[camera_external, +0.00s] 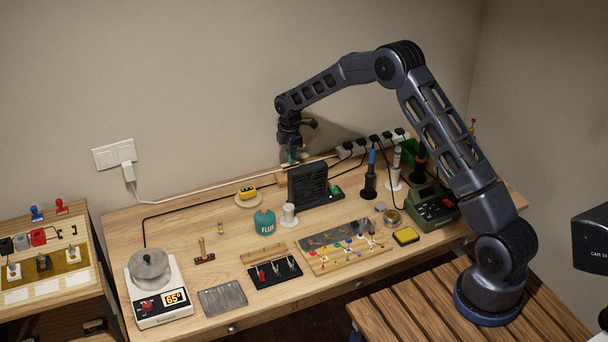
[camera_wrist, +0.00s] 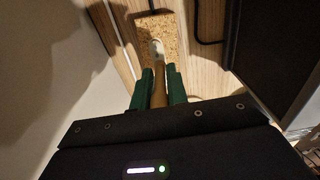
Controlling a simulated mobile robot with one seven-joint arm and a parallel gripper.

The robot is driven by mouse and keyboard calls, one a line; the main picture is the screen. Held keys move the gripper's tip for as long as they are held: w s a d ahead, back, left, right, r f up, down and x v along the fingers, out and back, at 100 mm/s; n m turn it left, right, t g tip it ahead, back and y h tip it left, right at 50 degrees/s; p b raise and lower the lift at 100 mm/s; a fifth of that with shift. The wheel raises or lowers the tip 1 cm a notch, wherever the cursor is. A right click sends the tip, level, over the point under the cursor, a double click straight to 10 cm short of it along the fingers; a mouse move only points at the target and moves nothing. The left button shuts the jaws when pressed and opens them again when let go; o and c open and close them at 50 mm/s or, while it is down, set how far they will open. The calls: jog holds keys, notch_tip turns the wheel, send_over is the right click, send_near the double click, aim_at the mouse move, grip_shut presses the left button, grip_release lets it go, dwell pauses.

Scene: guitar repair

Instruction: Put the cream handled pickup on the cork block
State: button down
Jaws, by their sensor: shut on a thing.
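My gripper (camera_wrist: 160,78) has its green fingers closed around a tan handle (camera_wrist: 159,92) in the wrist view. A pale, cream end (camera_wrist: 156,48) shows past the fingertips; I take this as the cream handled pickup. The cork block (camera_wrist: 153,27) lies just beyond and beneath it, speckled brown. Whether the held piece touches the cork is not clear. The held piece is too small to make out there.
The black fan box (camera_external: 308,185) stands close at the right of the cork block.

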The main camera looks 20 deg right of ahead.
jog(key=shift+f, duration=1.35)
jog(key=shift+f, duration=0.15)
jog(key=c, duration=1.4)
grip_release()
notch_tip(320, 180, up, 12)
jog(key=shift+r, duration=0.25)
